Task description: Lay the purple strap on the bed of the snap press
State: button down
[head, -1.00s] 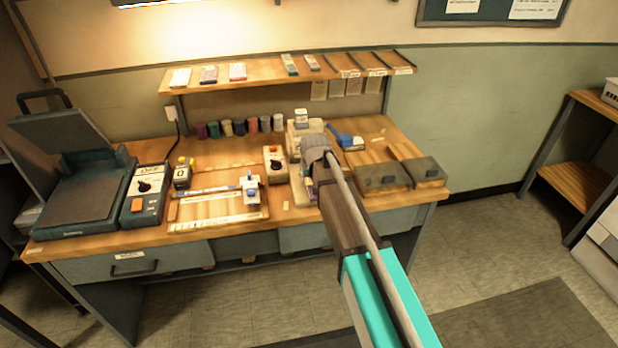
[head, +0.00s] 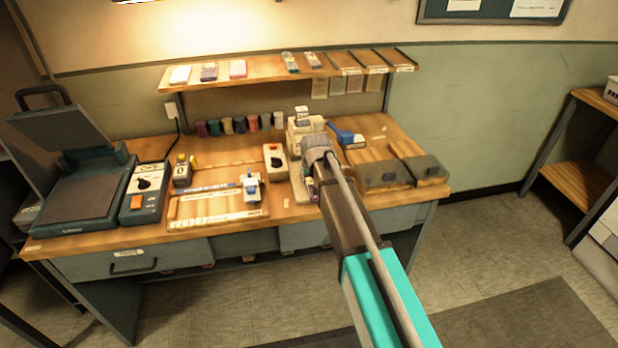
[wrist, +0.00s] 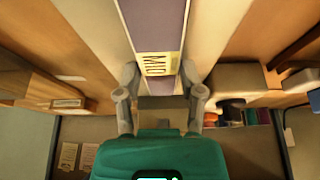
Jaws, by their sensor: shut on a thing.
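The purple strap (wrist: 158,22) has pale edges and a cream label with dark print. In the wrist view it runs from the top edge down to between the fingers of my gripper (wrist: 159,82). The fingers are closed against its two sides. In the head view a small purple part of the strap (head: 309,187) shows beside my gripper. The cream snap press (head: 302,124) stands at the back of the bench, just behind my gripper. My gripper and arm hide most of its bed, so I cannot tell whether the strap touches it.
A control box with an orange button (head: 275,160) stands left of the press. A blue-handled tool (head: 345,137) and wooden trays (head: 377,172) lie to the right. A shelf (head: 260,73) hangs above. A heat press (head: 75,195) fills the bench's left end.

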jog(key=shift+c, duration=0.7)
grip_release()
